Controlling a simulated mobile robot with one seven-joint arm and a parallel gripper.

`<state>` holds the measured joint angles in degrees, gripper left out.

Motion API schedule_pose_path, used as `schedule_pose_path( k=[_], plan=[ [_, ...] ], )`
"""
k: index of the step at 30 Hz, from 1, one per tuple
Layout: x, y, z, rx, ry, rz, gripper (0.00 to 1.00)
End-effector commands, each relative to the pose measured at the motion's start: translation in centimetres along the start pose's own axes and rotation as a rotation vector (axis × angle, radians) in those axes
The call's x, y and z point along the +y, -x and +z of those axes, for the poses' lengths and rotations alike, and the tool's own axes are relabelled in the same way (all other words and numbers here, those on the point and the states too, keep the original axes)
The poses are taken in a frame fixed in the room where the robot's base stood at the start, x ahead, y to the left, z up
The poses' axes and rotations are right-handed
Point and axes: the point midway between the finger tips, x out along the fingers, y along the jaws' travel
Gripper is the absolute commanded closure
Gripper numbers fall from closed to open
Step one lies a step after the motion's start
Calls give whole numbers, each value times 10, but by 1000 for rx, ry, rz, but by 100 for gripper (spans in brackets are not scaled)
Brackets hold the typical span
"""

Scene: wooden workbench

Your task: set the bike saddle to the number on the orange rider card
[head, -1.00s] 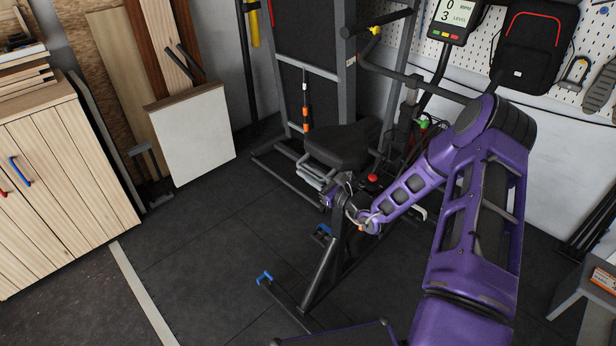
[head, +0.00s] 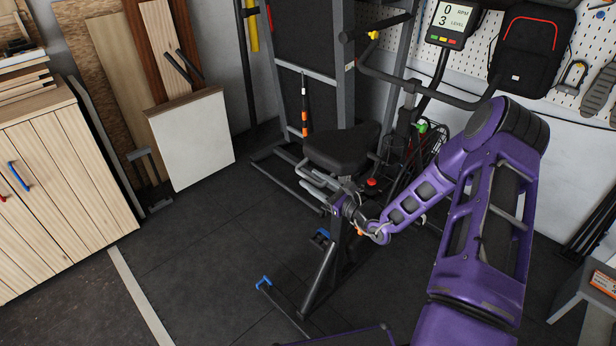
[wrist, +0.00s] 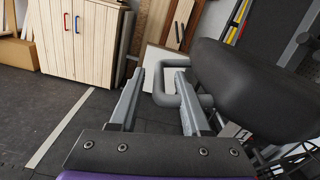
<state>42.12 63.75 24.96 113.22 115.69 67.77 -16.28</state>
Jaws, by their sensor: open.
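The dark bike saddle (head: 342,148) sits on the exercise bike near the middle of the head view. In the wrist view the saddle (wrist: 262,85) fills the right side. A bent grey tube handle (wrist: 161,98) sticks out beside and below it. My gripper (wrist: 160,78) is open, with the outer end of this handle showing between and beyond its fingertips; I cannot tell if they touch. In the head view my gripper (head: 342,193) is just under the saddle, partly hidden by my wrist. An orange and white item (head: 604,283), possibly the rider card, shows at the right edge; its number is unreadable.
A red knob (head: 371,183) is on the bike just right of my gripper. The console (head: 454,22) reads 0 and level 3. A wooden cabinet (head: 60,185) stands left, a grey stool (head: 583,295) right. The dark floor (head: 190,265) between cabinet and bike is clear.

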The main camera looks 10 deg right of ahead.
Motion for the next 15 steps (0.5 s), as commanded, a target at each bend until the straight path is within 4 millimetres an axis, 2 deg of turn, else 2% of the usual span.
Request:
schedule_pose_path(
  k=[9, 15],
  plan=[
    [-2, 81, 0, 2, 0, -5, 53],
    [-1, 121, 0, 0, 0, -4, 53]
  ],
)
